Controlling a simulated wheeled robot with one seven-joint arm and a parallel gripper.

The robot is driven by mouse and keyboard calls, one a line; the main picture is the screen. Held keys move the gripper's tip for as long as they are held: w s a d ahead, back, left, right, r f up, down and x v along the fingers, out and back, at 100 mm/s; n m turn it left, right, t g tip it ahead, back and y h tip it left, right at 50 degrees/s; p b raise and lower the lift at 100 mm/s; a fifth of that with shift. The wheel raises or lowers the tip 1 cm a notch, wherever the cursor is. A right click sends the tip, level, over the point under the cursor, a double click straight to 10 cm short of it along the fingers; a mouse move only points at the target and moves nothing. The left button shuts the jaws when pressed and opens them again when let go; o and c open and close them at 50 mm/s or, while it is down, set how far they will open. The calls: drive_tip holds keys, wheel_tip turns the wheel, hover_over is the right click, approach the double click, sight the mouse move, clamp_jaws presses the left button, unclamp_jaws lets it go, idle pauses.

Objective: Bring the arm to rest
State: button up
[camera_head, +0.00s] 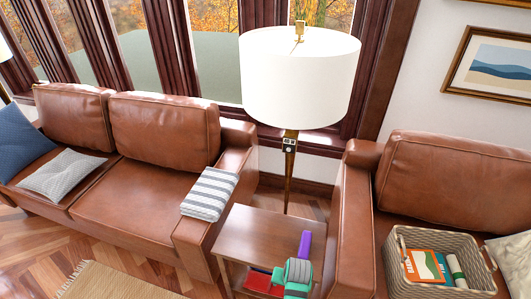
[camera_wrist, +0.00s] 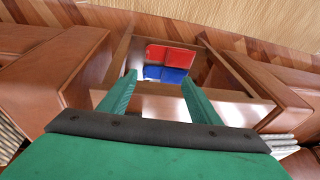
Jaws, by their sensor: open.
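My gripper (camera_wrist: 160,77) is open. Its two green fingers stand apart in the wrist view, with nothing between their tips. Beyond the tips, red books (camera_wrist: 171,55) and blue books (camera_wrist: 165,74) lie lower down at the small wooden side table (camera_head: 258,228). Green and grey parts of my arm show in front of this table at the bottom of the head view. I cannot make out the fingers there. The arm parts hide some of the table's front.
A floor lamp (camera_head: 299,80) stands behind the table. A brown leather sofa (camera_head: 140,191) with a striped folded cloth (camera_head: 209,194) is at left. A leather armchair (camera_head: 440,180) holding a woven basket (camera_head: 452,292) is close at right. Wooden floor (camera_head: 25,240) shows at lower left.

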drive_tip(key=s+a+f+t, duration=0.1)
drive_tip(key=s+a+t, duration=0.5)
drive_tip(key=s+a, duration=0.65)
drive_tip(key=s+d+r+n+t, duration=0.1)
drive_tip(key=s+d+r+t, duration=0.1)
drive_tip(key=s+r, duration=0.8)
drive_tip(key=s+d+r+n+t, duration=0.1)
drive_tip(key=s+r+t, duration=0.3)
drive_tip(key=s+r, duration=0.7)
wheel_tip(320, 180, up, 4)
drive_tip(key=shift+d+f+n+t+h, duration=0.1)
drive_tip(key=shift+d+n+t+h, duration=0.25)
drive_tip(key=shift+d, duration=0.4)
